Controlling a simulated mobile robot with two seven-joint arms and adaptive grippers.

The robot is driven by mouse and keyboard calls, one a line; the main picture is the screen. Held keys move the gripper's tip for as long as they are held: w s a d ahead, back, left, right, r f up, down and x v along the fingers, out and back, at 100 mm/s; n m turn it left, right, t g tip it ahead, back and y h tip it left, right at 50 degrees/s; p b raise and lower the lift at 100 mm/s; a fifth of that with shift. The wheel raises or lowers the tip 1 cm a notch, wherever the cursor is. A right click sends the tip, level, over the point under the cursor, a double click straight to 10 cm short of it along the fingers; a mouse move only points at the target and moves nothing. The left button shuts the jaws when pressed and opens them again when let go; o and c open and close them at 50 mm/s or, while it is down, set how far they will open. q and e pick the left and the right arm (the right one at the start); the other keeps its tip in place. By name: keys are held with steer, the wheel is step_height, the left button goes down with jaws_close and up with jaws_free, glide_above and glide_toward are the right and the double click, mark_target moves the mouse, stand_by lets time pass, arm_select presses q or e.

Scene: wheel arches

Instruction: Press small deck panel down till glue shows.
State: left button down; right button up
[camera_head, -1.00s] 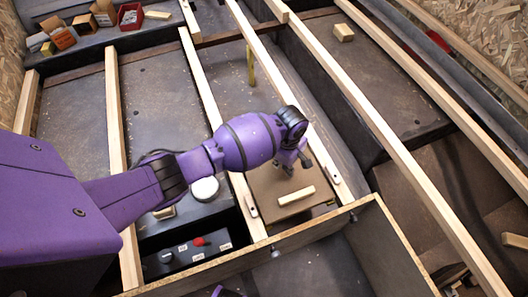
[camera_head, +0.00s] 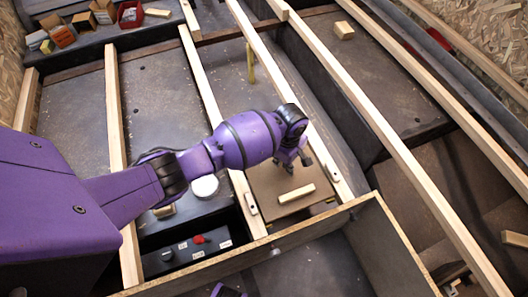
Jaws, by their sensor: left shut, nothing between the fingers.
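The small deck panel (camera_head: 272,198) is a brown board lying between two pale wooden battens at the front middle. A short pale wood strip (camera_head: 296,193) lies on top of it. My left gripper (camera_head: 292,167) is shut and empty, pointing down at the panel's upper part. I cannot tell whether its tips touch the panel. No glue can be made out at the panel's edges. Only a small purple part at the bottom edge may belong to my right arm; the right gripper is not seen.
Long pale battens (camera_head: 118,150) run across the floor. A black box with a red button (camera_head: 198,240) sits left of the panel, and a white round lid (camera_head: 205,187) is behind it. A plywood wall (camera_head: 270,243) borders the front. Small boxes (camera_head: 62,36) stand at the back left.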

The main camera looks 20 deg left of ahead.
arm_select(q)
steer(key=shift+w+f, duration=0.15)
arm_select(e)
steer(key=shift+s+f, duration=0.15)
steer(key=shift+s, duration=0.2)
arm_select(q)
steer(key=shift+f, duration=0.3)
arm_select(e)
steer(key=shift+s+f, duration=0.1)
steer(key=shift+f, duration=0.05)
arm_select(q)
steer(key=shift+f+b, duration=0.4)
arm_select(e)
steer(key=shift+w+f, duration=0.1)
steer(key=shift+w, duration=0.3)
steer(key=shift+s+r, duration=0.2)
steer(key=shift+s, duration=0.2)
arm_select(q)
steer(key=shift+f+p, duration=0.1)
steer(key=shift+p, duration=0.3)
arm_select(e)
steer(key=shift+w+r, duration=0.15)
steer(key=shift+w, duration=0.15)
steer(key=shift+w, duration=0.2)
arm_select(q)
steer(key=shift+s+f, duration=0.1)
steer(key=shift+s, duration=0.1)
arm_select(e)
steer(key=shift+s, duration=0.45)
